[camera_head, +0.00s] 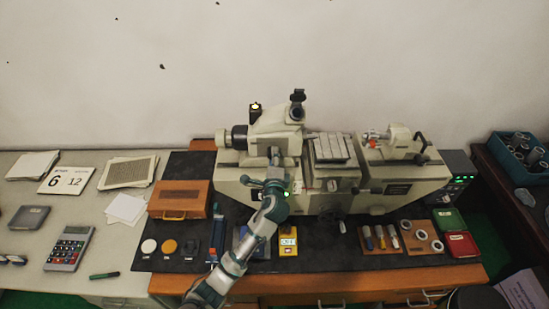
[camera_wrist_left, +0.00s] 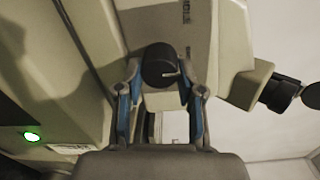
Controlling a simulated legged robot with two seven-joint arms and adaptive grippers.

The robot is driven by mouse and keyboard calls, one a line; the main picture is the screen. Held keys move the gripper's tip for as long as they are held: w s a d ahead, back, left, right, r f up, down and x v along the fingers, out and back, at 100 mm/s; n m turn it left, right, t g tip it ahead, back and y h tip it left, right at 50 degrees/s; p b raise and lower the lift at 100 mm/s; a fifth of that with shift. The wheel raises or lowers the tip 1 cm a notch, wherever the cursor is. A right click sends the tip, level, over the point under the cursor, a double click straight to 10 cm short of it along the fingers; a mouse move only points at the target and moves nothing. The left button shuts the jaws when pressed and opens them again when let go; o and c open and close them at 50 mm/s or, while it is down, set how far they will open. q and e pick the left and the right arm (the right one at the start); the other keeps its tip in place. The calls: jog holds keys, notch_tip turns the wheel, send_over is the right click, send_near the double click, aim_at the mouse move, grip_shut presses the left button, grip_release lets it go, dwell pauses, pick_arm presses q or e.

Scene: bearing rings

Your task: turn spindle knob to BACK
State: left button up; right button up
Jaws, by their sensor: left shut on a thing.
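The cream bench machine (camera_head: 375,188) stands on a black mat against the wall. The spindle knob (camera_wrist_left: 158,66) is a short black cylinder with a pale pointer line on its face, pointing to the right and slightly down in the left wrist view. My left gripper (camera_wrist_left: 161,82) is shut on the knob, with one blue-sided finger on each side of it. In the head view my left gripper (camera_head: 273,163) is at the front of the machine's left head and hides the knob. The lettering above the knob is only partly readable. My right gripper is in neither view.
A green lamp (camera_wrist_left: 32,134) glows on the machine. An orange wooden case (camera_head: 180,199) stands left of it. A yellow device (camera_head: 288,241) and a tray of plugs (camera_head: 380,237) lie in front. A black eyepiece (camera_head: 297,100) rises from the head.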

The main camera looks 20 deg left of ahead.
pick_arm(q)
jog(key=shift+f, duration=0.2)
jog(key=o, duration=1)
jog(key=shift+c, duration=0.2)
jog(key=shift+o, duration=0.9)
jog(key=shift+a, duration=0.1)
jog(key=shift+r, duration=0.1)
jog(key=shift+s, duration=0.2)
jog(key=v, duration=1.1)
jog(key=shift+s+d, duration=0.2)
jog(key=shift+s, duration=0.05)
